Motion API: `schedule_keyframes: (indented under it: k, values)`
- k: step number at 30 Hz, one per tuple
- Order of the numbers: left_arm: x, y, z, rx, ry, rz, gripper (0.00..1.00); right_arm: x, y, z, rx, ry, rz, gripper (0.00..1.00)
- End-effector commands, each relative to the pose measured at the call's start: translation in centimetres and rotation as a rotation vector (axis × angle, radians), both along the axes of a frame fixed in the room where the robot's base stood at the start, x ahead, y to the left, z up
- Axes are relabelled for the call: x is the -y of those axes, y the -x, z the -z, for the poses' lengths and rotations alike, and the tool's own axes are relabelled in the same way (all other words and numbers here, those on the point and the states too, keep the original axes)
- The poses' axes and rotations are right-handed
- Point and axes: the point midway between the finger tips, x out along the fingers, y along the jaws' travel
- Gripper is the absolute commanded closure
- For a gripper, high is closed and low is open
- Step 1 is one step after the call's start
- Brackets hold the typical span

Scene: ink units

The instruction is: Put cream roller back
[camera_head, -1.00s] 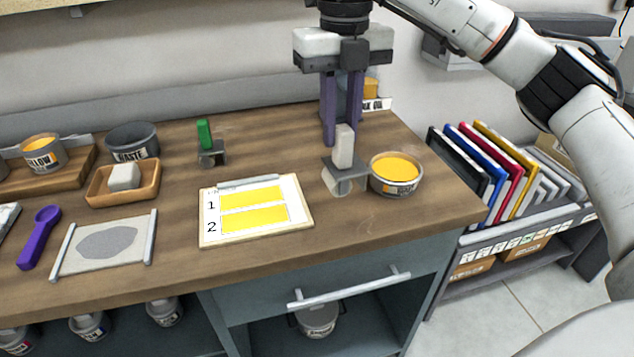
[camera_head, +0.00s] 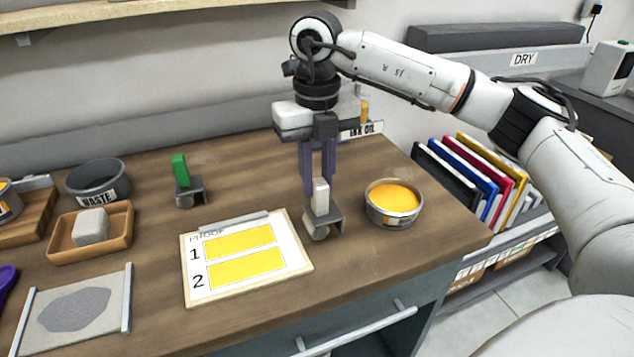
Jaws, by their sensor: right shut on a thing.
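The cream roller (camera_head: 320,196) has a pale upright handle and is at a small grey metal stand (camera_head: 321,225) on the right part of the bench. My right gripper (camera_head: 318,190) points down with its purple fingers shut on the handle's upper part. I cannot tell whether the roller's weight rests on the stand. A roller with a green handle (camera_head: 181,170) leans slightly in a similar stand (camera_head: 190,193) farther left. My left gripper is not in view.
An open tin of yellow ink (camera_head: 395,200) stands close to the right of the cream roller. A proof board (camera_head: 302,262) with two yellow patches lies to the front left. A waste tin (camera_head: 98,182) and a wooden tray (camera_head: 66,246) are at left. Bare bench lies between the stands.

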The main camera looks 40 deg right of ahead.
Motion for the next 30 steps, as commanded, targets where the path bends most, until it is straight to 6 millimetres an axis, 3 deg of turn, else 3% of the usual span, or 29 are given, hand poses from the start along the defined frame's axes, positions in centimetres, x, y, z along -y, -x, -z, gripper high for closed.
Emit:
schedule_keyframes:
  k: [3, 12, 25, 26, 28, 30]
  values:
    - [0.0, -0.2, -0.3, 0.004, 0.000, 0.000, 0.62, 0.0, 0.0, 1.1, 0.001, 0.000, -0.001, 1.00]
    - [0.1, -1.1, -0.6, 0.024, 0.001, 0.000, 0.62, 0.0, 0.0, 1.5, 0.001, 0.000, -0.001, 1.00]
    - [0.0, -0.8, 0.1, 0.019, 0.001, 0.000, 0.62, 0.0, 0.1, 2.8, -0.007, 0.004, -0.001, 1.00]
    - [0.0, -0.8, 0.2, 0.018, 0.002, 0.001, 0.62, 0.0, 0.2, 2.9, -0.008, 0.004, -0.001, 0.75]
    - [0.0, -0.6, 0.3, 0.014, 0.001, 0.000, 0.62, 0.0, 0.2, 2.9, -0.008, 0.004, -0.001, 0.63]
    - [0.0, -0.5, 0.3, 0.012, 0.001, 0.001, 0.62, 0.0, 0.1, 2.8, -0.006, 0.003, -0.001, 0.61]
